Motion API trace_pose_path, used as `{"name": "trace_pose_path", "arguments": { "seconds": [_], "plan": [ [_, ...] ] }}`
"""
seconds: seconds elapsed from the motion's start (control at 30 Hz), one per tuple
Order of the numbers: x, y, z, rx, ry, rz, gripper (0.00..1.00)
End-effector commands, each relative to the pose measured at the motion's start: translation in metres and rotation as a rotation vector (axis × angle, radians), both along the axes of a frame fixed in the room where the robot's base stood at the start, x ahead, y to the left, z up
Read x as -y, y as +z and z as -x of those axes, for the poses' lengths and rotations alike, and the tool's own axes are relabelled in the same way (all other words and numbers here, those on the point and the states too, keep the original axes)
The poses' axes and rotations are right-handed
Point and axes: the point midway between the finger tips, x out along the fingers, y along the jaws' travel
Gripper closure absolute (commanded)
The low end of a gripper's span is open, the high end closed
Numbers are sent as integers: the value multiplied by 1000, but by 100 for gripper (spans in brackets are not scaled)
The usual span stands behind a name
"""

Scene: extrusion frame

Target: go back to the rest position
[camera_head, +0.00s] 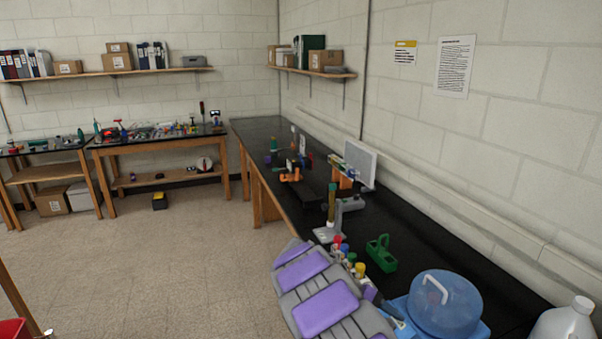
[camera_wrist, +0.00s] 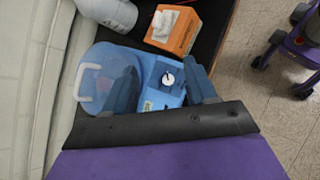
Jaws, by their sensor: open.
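My gripper (camera_wrist: 160,64) shows in the wrist view with its two dark blue-grey fingers spread apart and nothing held between them. Behind the fingers is a blue device (camera_wrist: 165,85) with a white knob and a clear blue domed part with a white handle on its left. The same device (camera_head: 445,305) stands on the black bench at the lower right of the head view. My grey and purple arm (camera_head: 325,300) reaches along the bench's left edge there. I cannot make out the gripper's fingers in the head view.
The black bench (camera_head: 415,235) runs along the right wall. A green handled item (camera_head: 381,254) and a white jug (camera_head: 565,322) stand on it. An orange box with white tissue (camera_wrist: 172,28) lies beyond the device. The tiled floor (camera_head: 170,260) is open to the left.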

Motion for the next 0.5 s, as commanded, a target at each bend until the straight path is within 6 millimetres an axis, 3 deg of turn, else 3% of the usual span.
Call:
{"name": "trace_pose_path", "arguments": {
  "seconds": [0.2, 0.5],
  "plan": [
    [23, 34, 54, 95, -154, -71, 44],
    [30, 56, 137, 218, -343, -213, 44]
  ]
}}
